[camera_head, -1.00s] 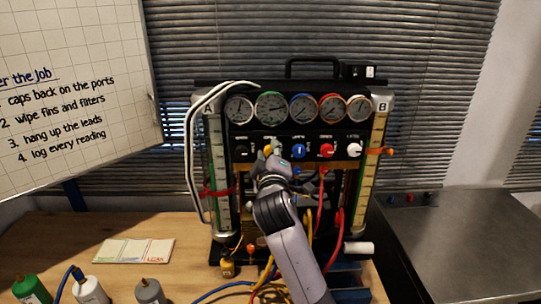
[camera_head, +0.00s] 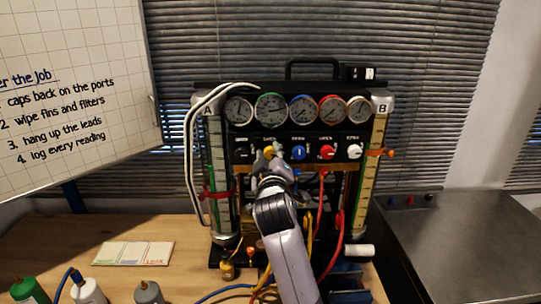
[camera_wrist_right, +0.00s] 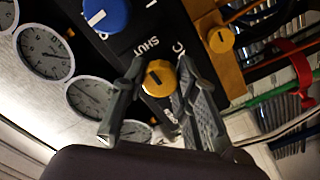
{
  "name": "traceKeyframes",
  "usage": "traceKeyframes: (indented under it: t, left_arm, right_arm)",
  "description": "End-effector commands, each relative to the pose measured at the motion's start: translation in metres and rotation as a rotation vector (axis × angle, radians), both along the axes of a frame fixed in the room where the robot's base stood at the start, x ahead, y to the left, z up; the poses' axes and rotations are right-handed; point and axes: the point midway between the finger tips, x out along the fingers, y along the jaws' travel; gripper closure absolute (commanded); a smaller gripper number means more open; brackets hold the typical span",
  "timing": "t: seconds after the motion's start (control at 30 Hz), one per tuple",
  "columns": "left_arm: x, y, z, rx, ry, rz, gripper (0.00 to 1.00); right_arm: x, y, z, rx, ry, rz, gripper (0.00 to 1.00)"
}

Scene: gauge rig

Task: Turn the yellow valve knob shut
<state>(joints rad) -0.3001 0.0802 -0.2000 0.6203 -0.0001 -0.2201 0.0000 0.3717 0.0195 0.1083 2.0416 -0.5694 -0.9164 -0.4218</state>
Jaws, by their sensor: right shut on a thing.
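The yellow valve knob (camera_head: 268,152) is on the black panel of the gauge rig (camera_head: 250,171), below the gauges. In the right wrist view the yellow knob (camera_wrist_right: 159,78) sits between my two fingers, with a dark slanted line on its face. The printed word SHUT is beside it on the panel. My right gripper (camera_head: 277,160) is shut on this knob; its fingers also show in the right wrist view (camera_wrist_right: 158,75), one on each side. In the head view the gripper covers part of the knob. My left gripper is in no view.
A blue knob (camera_head: 298,152), a red knob (camera_head: 326,152) and a white knob (camera_head: 354,151) are to the right in the row; a black knob (camera_head: 241,152) is to the left. Hoses hang below. Bottles (camera_head: 88,291) stand at the bench's front left.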

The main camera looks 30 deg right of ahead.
Motion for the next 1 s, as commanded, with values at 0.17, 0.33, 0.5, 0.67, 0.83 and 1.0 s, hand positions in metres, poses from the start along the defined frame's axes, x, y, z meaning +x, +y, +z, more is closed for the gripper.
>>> traceKeyframes:
  t: [0.17,0.33,0.5,0.67,0.83,1.0]
  left_arm:
    - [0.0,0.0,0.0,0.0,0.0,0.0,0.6]
    - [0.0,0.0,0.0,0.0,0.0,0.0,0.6]
    - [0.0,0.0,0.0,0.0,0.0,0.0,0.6]
    - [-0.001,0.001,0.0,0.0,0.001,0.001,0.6]
    - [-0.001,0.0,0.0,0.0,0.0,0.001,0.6]
    - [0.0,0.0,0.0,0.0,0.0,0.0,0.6]
  right_arm:
    - [0.0,0.001,-0.003,0.003,0.005,0.002,0.65]
    - [0.0,0.0,-0.001,0.002,0.003,0.001,0.54]
    - [0.0,0.0,-0.001,0.001,0.001,0.0,0.52]
    - [-0.001,0.001,0.0,0.0,0.001,0.001,0.52]
    - [-0.015,0.01,-0.001,0.001,-0.001,0.003,0.52]
    - [-0.046,0.029,-0.001,0.002,0.001,0.003,0.52]
